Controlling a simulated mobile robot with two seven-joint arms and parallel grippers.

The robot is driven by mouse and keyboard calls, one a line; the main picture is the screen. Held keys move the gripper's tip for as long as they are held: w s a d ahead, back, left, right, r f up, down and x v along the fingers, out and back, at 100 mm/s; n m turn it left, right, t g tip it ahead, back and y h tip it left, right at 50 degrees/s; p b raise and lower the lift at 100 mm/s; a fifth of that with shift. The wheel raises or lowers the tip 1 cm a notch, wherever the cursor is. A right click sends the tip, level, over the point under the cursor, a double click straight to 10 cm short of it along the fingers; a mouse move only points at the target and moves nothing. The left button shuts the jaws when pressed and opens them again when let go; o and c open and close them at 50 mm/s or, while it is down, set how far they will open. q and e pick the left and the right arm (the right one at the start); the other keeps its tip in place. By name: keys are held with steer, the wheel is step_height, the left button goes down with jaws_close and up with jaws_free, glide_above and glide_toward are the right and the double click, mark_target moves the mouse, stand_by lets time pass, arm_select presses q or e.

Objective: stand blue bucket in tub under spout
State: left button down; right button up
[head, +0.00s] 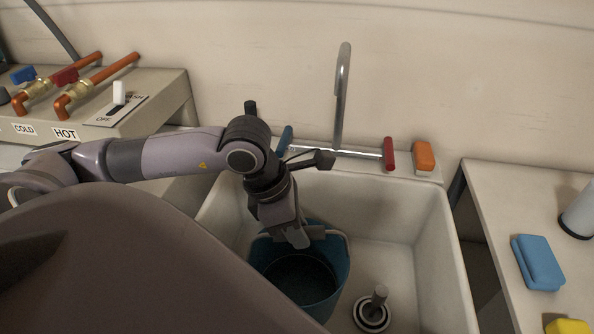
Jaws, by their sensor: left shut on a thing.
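The blue bucket (335,266) is inside the white tub (405,225), on its left side, and looks roughly upright. My left gripper (297,235) is shut on the bucket's pale handle (332,233) at the bucket's far rim and hides part of it. My foreground arm or body covers the near left edge of the bucket. I cannot tell whether the bucket's base touches the tub floor. The metal spout (341,95) rises at the tub's back edge, behind and a little right of the bucket. My right gripper is not in view.
A drain stopper (373,308) stands on the tub floor right of the bucket. Blue (286,139) and red (389,153) tap handles flank the spout. An orange block (424,157) sits on the back ledge. The right counter holds a blue sponge (538,262).

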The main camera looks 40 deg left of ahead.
arm_select(q)
steer(key=shift+f+b, duration=0.95)
steer(key=shift+f, duration=0.75)
steer(key=w+a+f, duration=0.1)
steer(key=w, duration=0.5)
steer(key=w+a+f, duration=0.1)
steer(key=w+a, duration=0.1)
steer(key=w, duration=0.5)
steer(key=shift+w+a+f+b, duration=0.15)
steer(key=shift+a+f+b, duration=0.1)
steer(key=shift+b, duration=0.2)
steer(key=shift+f+b, duration=0.6)
steer(key=shift+f, duration=0.05)
steer(key=c, duration=0.8)
jaws_free()
steer(key=shift+r, duration=0.1)
steer(key=shift+v, duration=3.6)
